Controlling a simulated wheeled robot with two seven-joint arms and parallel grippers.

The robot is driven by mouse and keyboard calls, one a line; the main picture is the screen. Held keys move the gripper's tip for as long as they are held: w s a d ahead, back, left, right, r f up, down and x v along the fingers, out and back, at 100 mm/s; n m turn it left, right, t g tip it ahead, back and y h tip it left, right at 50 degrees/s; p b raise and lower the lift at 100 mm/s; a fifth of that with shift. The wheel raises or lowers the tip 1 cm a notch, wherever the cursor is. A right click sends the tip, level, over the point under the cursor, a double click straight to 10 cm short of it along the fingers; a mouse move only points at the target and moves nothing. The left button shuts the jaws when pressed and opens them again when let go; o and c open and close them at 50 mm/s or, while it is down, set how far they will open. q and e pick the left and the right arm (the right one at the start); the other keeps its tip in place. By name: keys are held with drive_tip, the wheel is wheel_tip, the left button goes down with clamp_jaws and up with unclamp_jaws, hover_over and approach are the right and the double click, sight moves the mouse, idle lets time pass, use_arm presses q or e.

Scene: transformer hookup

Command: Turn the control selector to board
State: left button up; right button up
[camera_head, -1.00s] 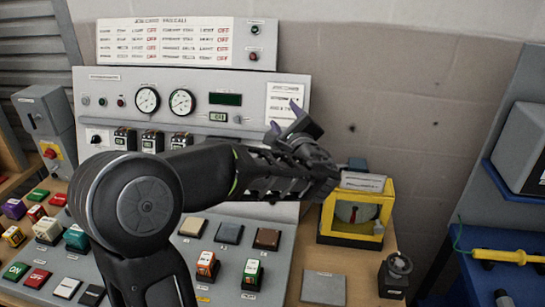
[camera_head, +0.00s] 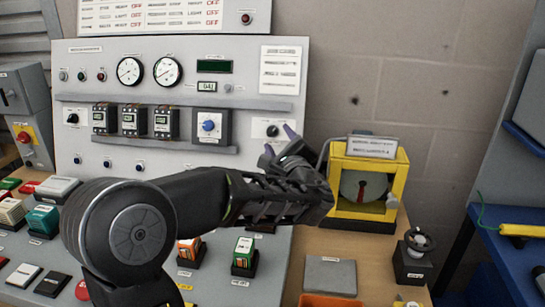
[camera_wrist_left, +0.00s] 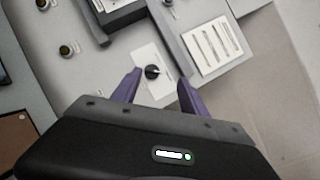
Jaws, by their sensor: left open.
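A small black selector knob (camera_head: 272,131) sits on a white plate low on the right side of the grey control panel (camera_head: 200,190). In the left wrist view the knob (camera_wrist_left: 152,72) shows between the fingertips, with its plate beneath it. My left gripper (camera_head: 279,142) is open, its purple fingers pointing up toward the panel just below the knob in the head view. In the left wrist view the open fingers (camera_wrist_left: 158,83) flank the knob, apparently without touching it. The knob's markings are too small to read. My right gripper is not in view.
A blue knob (camera_head: 208,126) and several black breaker modules (camera_head: 134,120) lie left of the selector. A printed sheet (camera_head: 280,70) is above it. A yellow-framed box (camera_head: 398,190) stands close right of my left gripper. An orange tray (camera_head: 330,300) is at the front.

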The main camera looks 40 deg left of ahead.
sight(271, 132)
use_arm(q)
drive_tip(key=shift+f+b, duration=0.3)
drive_tip(key=shift+f, duration=0.65)
drive_tip(key=shift+a, duration=0.1)
drive_tip(key=p+x, duration=0.1)
drive_tip(key=x, duration=0.6)
drive_tip(key=shift+w+a, duration=0.25)
clamp_jaws()
